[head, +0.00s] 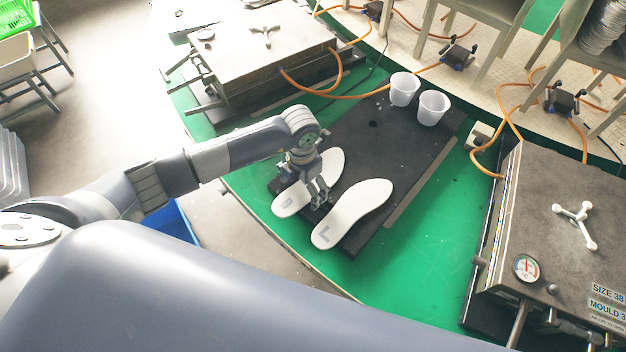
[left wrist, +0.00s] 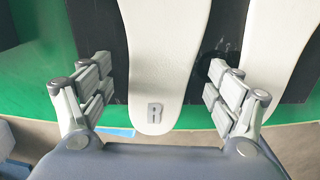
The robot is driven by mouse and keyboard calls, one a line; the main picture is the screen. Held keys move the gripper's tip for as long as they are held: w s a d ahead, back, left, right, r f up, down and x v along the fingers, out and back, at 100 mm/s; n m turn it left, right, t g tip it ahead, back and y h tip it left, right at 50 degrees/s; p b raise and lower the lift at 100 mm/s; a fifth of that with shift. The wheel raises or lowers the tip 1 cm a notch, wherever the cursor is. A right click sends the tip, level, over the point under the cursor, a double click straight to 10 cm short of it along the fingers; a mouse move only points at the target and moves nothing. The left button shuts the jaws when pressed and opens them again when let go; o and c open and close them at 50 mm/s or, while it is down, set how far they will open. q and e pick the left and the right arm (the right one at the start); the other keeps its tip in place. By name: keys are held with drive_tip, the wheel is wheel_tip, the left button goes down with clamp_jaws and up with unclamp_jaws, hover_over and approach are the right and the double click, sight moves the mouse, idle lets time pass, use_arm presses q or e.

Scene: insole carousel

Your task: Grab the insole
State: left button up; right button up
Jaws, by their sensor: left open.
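Two white insoles lie side by side on a black plate (head: 372,150). The insole marked R (head: 287,203) is on the left in the head view, partly hidden by my left gripper. The insole marked L (head: 352,211) lies to its right. My left gripper (head: 318,197) is over the R insole, near its heel end. In the left wrist view the open fingers (left wrist: 160,90) stand on either side of the R insole (left wrist: 165,60), with nothing between them but its heel part. The L insole (left wrist: 283,35) shows at the right there. My right gripper is not in view.
Two white cups (head: 433,108) stand at the far end of the black plate. A mould box (head: 572,215) with a gauge stands at the right, and another mould box (head: 262,45) at the back left. Orange hoses run behind. Green surface (head: 430,230) is clear right of the plate.

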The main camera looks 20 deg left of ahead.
use_arm(q)
drive_tip(key=shift+f, duration=0.15)
idle(0.3)
drive_tip(key=c, duration=1.1)
